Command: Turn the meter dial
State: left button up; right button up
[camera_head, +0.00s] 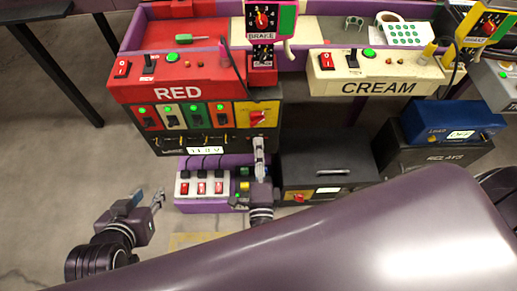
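No dial is labelled as the meter's, so I cannot tell which one the task means. A red dial (258,117) sits on a yellow panel at the right end of the switch row under the RED console (168,85). My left gripper (151,196) is low at left, fingers apart, empty, away from the dials.
A purple unit (211,207) with red switches lies left of my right gripper. The black box (326,166) is to its right. The CREAM console (376,87) and a blue box (452,120) stand further right. Open floor lies at left.

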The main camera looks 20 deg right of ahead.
jog(key=shift+o, duration=0.4)
jog(key=v, duration=1.2)
jog(key=shift+r, duration=0.15)
